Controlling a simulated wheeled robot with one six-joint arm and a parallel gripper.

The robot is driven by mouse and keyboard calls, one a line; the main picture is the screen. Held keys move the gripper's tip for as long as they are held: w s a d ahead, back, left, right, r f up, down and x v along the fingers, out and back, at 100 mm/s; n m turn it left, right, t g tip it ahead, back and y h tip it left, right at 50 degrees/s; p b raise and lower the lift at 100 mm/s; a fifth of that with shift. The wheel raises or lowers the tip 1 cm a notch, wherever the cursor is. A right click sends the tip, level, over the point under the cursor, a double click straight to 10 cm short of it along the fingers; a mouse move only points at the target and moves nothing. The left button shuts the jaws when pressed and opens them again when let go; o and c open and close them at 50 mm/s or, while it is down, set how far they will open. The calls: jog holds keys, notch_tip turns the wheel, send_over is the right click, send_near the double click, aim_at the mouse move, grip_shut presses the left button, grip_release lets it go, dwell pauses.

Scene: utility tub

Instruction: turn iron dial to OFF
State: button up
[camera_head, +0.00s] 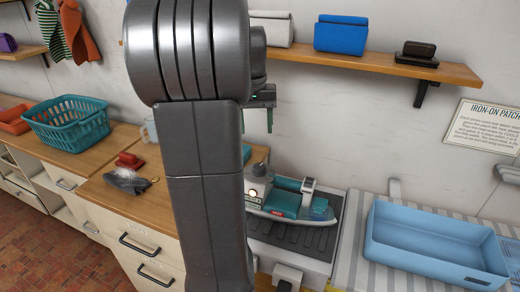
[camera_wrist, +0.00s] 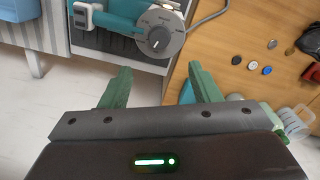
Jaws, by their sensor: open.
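The iron (camera_head: 290,207), teal and grey, lies on a dark ribbed mat (camera_head: 305,240) on the counter. Its dial (camera_wrist: 158,40) shows in the wrist view at top centre as a round grey disc with a dark centre knob. A small light mark sits on the knob's lower part; the printing around it is too small to read. An orange light glows on the iron in the head view, partly behind my arm. My gripper (camera_wrist: 160,82) is open and empty, its green fingers spread below the dial in the picture and apart from it. In the head view it hangs above the iron.
A blue tub (camera_head: 435,243) stands right of the iron. A teal basket (camera_head: 68,122) and a red brush-like object (camera_head: 130,160) are on the wooden counter at left. A wall shelf (camera_head: 370,66) runs behind my arm. In the wrist view, several buttons (camera_wrist: 252,65) and a clear cup (camera_wrist: 292,122) lie right.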

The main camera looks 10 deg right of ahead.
aim_at(259, 167)
jog(key=f, duration=1.3)
jog(key=shift+d+f+p, duration=0.25)
jog(key=shift+d+p, duration=0.15)
jog(key=c, duration=1)
